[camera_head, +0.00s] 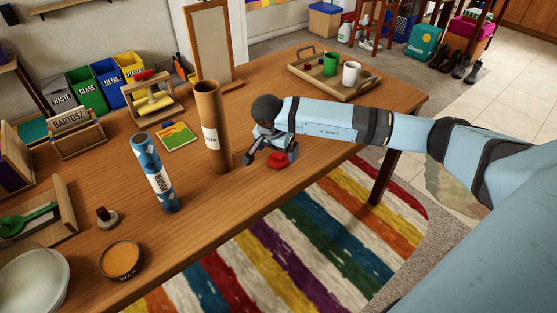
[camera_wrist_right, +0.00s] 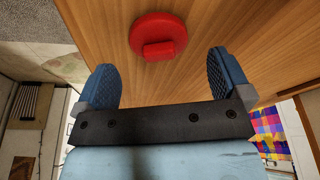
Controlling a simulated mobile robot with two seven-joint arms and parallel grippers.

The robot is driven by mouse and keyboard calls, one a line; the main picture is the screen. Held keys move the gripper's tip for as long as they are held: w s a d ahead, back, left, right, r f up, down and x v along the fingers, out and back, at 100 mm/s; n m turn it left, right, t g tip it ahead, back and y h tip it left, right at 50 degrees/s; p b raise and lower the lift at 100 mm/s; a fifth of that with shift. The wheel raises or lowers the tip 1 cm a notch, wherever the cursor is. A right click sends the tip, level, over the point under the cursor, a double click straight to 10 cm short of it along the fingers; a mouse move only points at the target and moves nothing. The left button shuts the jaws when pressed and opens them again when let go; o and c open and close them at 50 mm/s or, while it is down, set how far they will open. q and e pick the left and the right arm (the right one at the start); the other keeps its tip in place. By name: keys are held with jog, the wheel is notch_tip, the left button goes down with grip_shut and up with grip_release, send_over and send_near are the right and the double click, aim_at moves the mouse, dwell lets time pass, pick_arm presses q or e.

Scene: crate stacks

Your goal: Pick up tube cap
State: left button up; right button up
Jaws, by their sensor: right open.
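The red tube cap (camera_head: 278,161) lies on the wooden table (camera_head: 315,168) near its front edge, to the right of a tall brown cardboard tube (camera_head: 209,130). My right gripper (camera_head: 269,157) is open and empty, close to the cap. In the right wrist view, the round red cap (camera_wrist_right: 158,36) with its raised grip lies beyond and between the two blue fingertips (camera_wrist_right: 162,68), apart from both. A blue and white labelled tube (camera_head: 154,170) stands upright further left. My left gripper is not in view.
A tray (camera_head: 314,83) with a green mug (camera_head: 330,64) and a white mug (camera_head: 351,73) stands at the back right. A wax tin (camera_head: 121,261), a stamp (camera_head: 107,217) and a pale bowl (camera_head: 33,282) are at the left. A wooden caddy (camera_head: 151,102) stands at the back.

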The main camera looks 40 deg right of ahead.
aim_at(278, 154)
jog(key=x, duration=0.3)
jog(key=shift+s+f, duration=0.1)
jog(key=shift+f, duration=0.15)
jog(key=c, duration=1)
jog(key=shift+r, duration=0.15)
